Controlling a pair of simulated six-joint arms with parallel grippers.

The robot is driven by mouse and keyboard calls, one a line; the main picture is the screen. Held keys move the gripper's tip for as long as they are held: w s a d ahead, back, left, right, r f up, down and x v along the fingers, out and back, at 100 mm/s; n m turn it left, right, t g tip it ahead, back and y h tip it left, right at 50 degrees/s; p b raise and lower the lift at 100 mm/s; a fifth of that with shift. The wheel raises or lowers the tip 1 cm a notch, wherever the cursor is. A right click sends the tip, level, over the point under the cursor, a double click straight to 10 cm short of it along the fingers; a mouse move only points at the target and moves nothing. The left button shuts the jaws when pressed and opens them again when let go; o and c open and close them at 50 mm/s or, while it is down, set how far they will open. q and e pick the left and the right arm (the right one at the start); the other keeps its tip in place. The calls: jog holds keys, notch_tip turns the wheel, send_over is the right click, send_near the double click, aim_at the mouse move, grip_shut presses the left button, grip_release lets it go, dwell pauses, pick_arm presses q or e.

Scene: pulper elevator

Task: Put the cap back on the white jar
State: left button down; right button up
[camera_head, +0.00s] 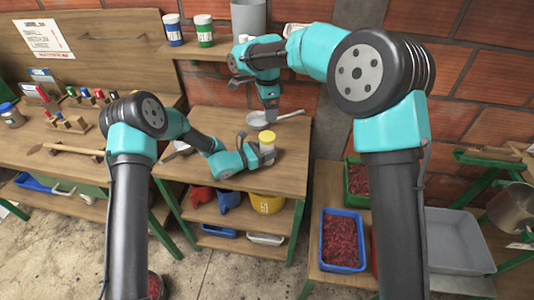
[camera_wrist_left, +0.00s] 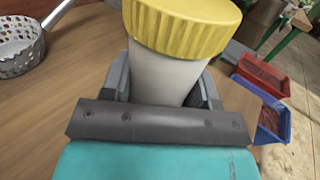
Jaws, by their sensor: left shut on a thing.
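The white jar (camera_wrist_left: 165,78) is held between the fingers of my left gripper (camera_wrist_left: 163,97). The ridged yellow cap (camera_wrist_left: 185,24) is on the jar's top end in the left wrist view. Whether the cap is fully seated cannot be told. In the head view my left gripper (camera_head: 258,152) reaches in low from the left and is shut on the jar, above or on the wooden table (camera_head: 225,122). My right gripper (camera_head: 269,113) points down beyond the jar, near a metal strainer. Its fingertips are too small to tell open from shut.
The strainer (camera_wrist_left: 17,49) with a long handle is at the back of the table. A blue crate (camera_head: 342,240) of red berries is at the lower right. The table's front is fairly clear.

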pick_arm(q)
jog(key=shift+c, duration=1.5)
grip_release()
jog(key=shift+a, duration=0.15)
jog(key=v, duration=1.1)
jog(key=shift+s+a, duration=0.2)
jog(key=shift+a, duration=0.15)
